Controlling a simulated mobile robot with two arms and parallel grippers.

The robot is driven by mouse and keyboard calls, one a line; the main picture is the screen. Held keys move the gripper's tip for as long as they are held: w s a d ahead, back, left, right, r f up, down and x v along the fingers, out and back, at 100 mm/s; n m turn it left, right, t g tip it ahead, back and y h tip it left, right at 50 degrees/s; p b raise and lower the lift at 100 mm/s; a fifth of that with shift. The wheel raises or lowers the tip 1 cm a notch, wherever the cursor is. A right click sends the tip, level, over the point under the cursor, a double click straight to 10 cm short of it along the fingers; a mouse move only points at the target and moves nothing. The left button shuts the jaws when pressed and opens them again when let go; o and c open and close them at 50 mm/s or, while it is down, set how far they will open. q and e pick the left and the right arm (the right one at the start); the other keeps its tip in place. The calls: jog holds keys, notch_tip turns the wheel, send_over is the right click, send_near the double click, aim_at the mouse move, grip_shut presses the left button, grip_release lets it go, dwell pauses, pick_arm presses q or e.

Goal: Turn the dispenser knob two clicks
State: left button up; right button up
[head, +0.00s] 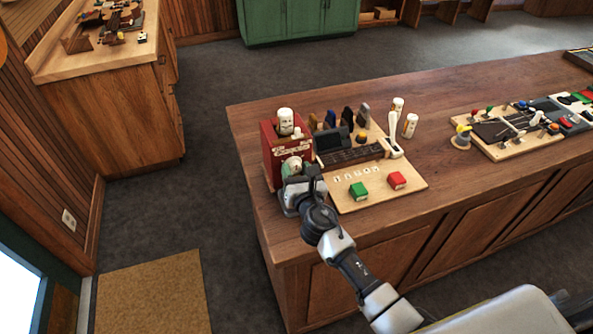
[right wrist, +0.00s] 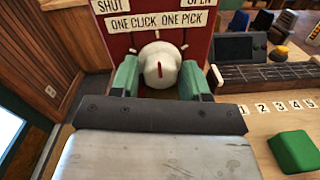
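The dispenser (head: 271,148) is a red box at the left end of the wooden counter. Its round white knob (right wrist: 160,64) has a red line that stands about upright in the right wrist view. Signs above it read "SHUT" at left, "OPEN" at right and "ONE CLICK ONE PICK". My right gripper (head: 292,172) is at the front of the dispenser. Its two green-padded fingers (right wrist: 160,78) lie on either side of the knob, and I cannot tell whether they touch it. The knob is mostly hidden in the head view. My left gripper is out of view.
Right of the dispenser, a wooden board (head: 358,203) holds a green block (head: 358,190), a red block (head: 397,180) and a number strip. A fretboard (head: 350,156) and several upright picks stand behind. Another crowded board (head: 510,145) lies further right.

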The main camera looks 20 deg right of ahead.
jog(key=c, duration=0.6)
jog(key=shift+m, duration=0.3)
jog(key=m, duration=0.5)
jog(key=shift+b, duration=0.4)
jog(key=m, duration=0.5)
jog(key=shift+b, duration=0.3)
jog(key=m, duration=0.6)
jog(key=shift+r+m+y, duration=0.1)
jog(key=shift+m+y, duration=0.2)
jog(key=m, duration=0.5)
jog(key=shift+d+m, duration=0.1)
jog(key=shift+m, duration=0.3)
